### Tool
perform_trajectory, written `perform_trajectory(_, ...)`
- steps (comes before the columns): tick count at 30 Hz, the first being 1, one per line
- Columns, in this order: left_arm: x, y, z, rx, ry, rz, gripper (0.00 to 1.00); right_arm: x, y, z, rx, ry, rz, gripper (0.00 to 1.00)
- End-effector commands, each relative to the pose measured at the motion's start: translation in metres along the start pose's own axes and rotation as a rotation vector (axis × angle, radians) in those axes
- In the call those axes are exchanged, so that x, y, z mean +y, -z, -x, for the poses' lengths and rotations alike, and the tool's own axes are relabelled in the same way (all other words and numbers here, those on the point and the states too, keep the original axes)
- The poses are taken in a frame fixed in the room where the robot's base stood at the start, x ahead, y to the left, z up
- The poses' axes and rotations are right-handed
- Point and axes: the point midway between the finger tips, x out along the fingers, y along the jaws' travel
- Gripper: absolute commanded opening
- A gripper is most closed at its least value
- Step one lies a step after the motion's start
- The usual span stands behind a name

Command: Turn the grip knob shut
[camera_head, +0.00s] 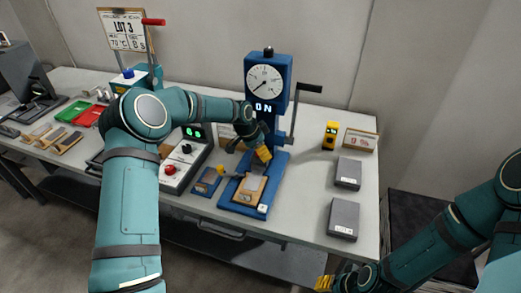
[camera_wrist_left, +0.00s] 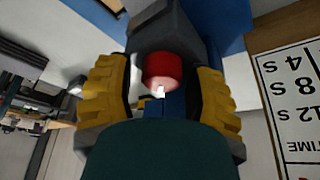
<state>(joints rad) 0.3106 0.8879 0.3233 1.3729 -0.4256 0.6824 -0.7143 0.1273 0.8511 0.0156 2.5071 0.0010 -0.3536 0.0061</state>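A blue press (camera_head: 268,75) with a dial gauge and an "ON" display stands mid-table. A yellow knob (camera_head: 222,169) on a short rod sticks out left of the fixture on its base; I cannot tell whether this is the grip knob. My left gripper (camera_head: 263,154) is in front of the press column, above the fixture. In the left wrist view, its yellow fingers (camera_wrist_left: 160,95) are apart, with a red round part (camera_wrist_left: 162,70) between them and gaps at both sides. My right gripper (camera_head: 325,284) is low at the bottom edge; its opening is unclear.
A control box (camera_head: 186,160) with a green display stands left of the press, beside a small blue block (camera_head: 207,181). A crank handle (camera_head: 308,88) juts right from the press. Grey blocks (camera_head: 344,218) and a yellow device (camera_head: 330,135) lie right. A printed card (camera_wrist_left: 295,100) shows in the wrist view.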

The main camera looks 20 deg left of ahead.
Motion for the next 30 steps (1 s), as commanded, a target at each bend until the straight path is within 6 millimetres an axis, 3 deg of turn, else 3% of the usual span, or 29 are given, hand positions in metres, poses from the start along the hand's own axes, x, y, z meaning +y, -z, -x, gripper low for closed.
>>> perform_trajectory(11, -0.002, 0.001, 0.011, 0.002, 0.005, 0.001, 0.52, 0.000, 0.000, 0.000, 0.000, 0.000, 0.000, 0.41)
perform_trajectory(24, -0.001, 0.001, 0.094, 0.002, 0.004, 0.000, 0.52, 0.000, 0.000, 0.000, 0.000, 0.000, 0.000, 0.41)
perform_trajectory(30, 0.000, 0.001, 0.115, 0.000, 0.002, 0.000, 0.52, 0.000, 0.000, 0.000, 0.000, 0.000, 0.000, 0.41)
